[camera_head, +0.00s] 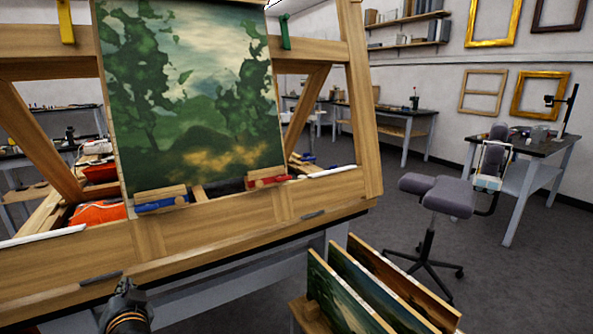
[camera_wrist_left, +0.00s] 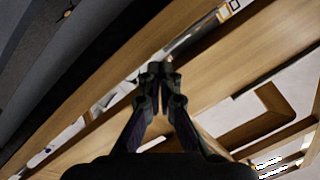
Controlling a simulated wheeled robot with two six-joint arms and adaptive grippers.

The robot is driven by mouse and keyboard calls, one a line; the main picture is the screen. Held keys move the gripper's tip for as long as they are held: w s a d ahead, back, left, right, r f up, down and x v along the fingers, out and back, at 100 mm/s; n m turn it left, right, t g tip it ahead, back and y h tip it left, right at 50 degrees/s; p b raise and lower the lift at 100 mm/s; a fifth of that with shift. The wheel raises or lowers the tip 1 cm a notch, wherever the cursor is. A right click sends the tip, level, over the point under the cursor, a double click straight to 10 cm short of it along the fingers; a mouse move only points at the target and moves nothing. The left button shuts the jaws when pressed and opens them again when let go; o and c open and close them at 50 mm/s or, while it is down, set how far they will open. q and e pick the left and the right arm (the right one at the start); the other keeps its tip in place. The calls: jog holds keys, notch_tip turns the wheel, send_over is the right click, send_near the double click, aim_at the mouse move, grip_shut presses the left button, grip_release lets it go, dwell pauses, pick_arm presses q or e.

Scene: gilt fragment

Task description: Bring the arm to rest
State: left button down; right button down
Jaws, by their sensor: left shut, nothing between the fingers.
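My left gripper (camera_head: 125,287) shows at the bottom left of the head view, in front of the lower ledge of a wooden easel (camera_head: 225,243). In the left wrist view its two dark fingers (camera_wrist_left: 161,70) meet at the tips, shut and empty, with wooden beams behind them. I cannot tell from these views whether the fingertips touch the wood. The right gripper does not show in either view.
A green landscape painting (camera_head: 190,95) stands on the easel, held by blue and red clamps. Several canvases (camera_head: 365,290) stand in a rack at the lower right. A grey chair (camera_head: 440,195) stands farther back on open floor (camera_head: 345,210).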

pick_arm(q)
jog(key=s+d+f+g+h, duration=0.4)
jog(key=s+d+f, duration=0.3)
jog(key=s+f, duration=0.35)
jog(key=s+d+f+g+h, duration=0.55)
jog(key=s+f, duration=0.45)
jog(key=f, duration=0.2)
jog(key=s+a+f, duration=0.1)
jog(key=s+f, duration=0.1)
jog(key=f, duration=1.2)
jog(key=s+a+f, duration=0.1)
jog(key=f, duration=1.3)
jog(key=s+a+f+g, duration=0.1)
jog(key=s+f+g, duration=0.1)
jog(key=s+f, duration=1.45)
notch_tip(320, 180, up, 15)
jog(key=s+p, duration=0.1)
jog(key=p, duration=1.2)
jog(key=shift+s+y, duration=0.25)
jog(key=shift+y, duration=0.1)
jog(key=shift+f, duration=0.15)
